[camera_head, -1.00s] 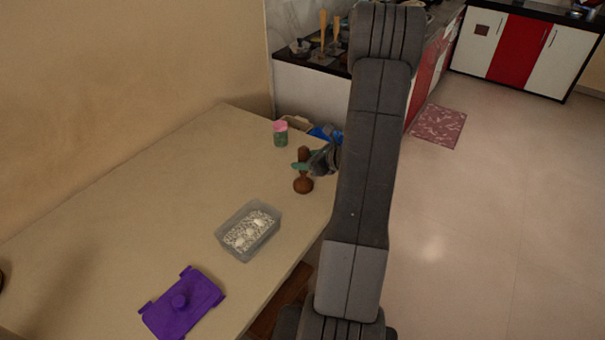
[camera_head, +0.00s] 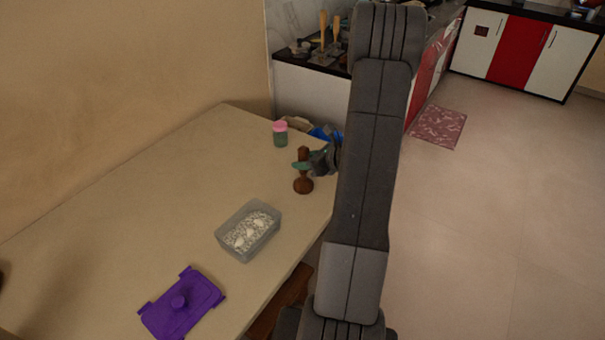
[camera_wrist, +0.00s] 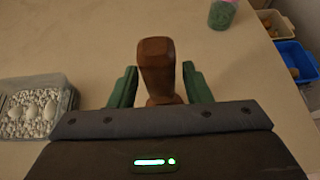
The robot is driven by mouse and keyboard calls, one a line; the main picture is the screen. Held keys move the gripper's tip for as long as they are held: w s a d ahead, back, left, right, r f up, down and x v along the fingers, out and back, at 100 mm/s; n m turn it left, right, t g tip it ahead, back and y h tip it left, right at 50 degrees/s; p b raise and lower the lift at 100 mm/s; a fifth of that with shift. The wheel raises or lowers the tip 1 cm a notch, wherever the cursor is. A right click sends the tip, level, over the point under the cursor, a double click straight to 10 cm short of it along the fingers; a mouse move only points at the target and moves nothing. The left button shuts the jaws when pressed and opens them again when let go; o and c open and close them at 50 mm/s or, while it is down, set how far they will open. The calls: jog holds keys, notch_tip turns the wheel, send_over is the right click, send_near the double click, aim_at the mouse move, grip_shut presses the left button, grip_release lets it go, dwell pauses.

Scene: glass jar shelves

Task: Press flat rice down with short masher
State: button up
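The short masher (camera_head: 303,185) is brown and stands upright on its round base near the right edge of the table. In the wrist view its handle (camera_wrist: 156,62) rises between the two green fingers of my gripper (camera_wrist: 160,86). The fingers are open on either side of the handle, with narrow gaps showing. In the head view my gripper (camera_head: 302,166) is at handle height. The clear box (camera_head: 222,240) holds white rice (camera_head: 245,235) with several larger white lumps on top. It stands left of and nearer than the masher, and also shows at left in the wrist view (camera_wrist: 66,100).
A purple lid (camera_head: 180,304) with a knob lies on the table (camera_head: 130,215) in front of the box. A jar with a pink lid (camera_head: 280,133) stands behind the masher. Blue and yellow bins (camera_wrist: 296,60) are beyond the table edge. The table's left part is mostly clear.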

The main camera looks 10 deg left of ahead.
aim_at(306, 149)
grip_shut()
jog(key=shift+r, duration=0.1)
jog(key=shift+r+p, duration=0.7)
jog(key=shift+r, duration=0.3)
jog(key=shift+r+p, duration=1.8)
jog(key=shift+r, duration=0.7)
